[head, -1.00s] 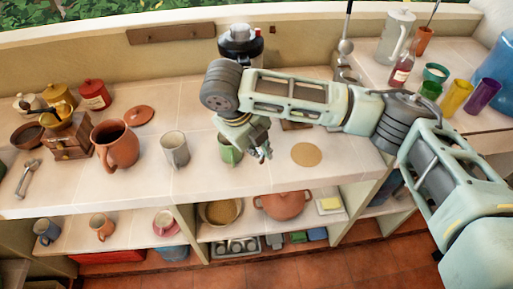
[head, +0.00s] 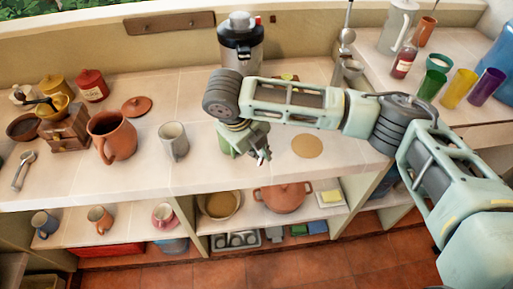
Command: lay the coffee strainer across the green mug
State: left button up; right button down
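My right gripper (head: 258,156) points down over the middle of the counter, on the arm from the right. The green mug is almost wholly hidden behind it; only a green sliver (head: 222,146) at the gripper's left side looks like part of it. I cannot tell whether the fingers touch the mug, or whether they are open or shut. A small metal long-handled tool (head: 24,168) lies at the counter's left end; it may be the coffee strainer, but it is too small to be sure. My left gripper is not in view.
A grey mug (head: 173,140) and a terracotta jug (head: 113,137) stand left of the gripper. A round tan coaster (head: 307,146) lies to its right. A steel-and-black flask (head: 240,42) stands behind. Coloured cups stand at the right. The counter's front edge is close.

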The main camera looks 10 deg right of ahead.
jog(key=shift+w+d+f+p, duration=0.15)
jog(key=shift+w+d+p, duration=0.1)
jog(key=shift+d+p, duration=0.2)
dwell(0.8)
jog(key=c, duration=1.9)
grip_release()
jog(key=shift+w, duration=0.15)
jog(key=shift+o, duration=0.2)
jog(key=v, duration=1.2)
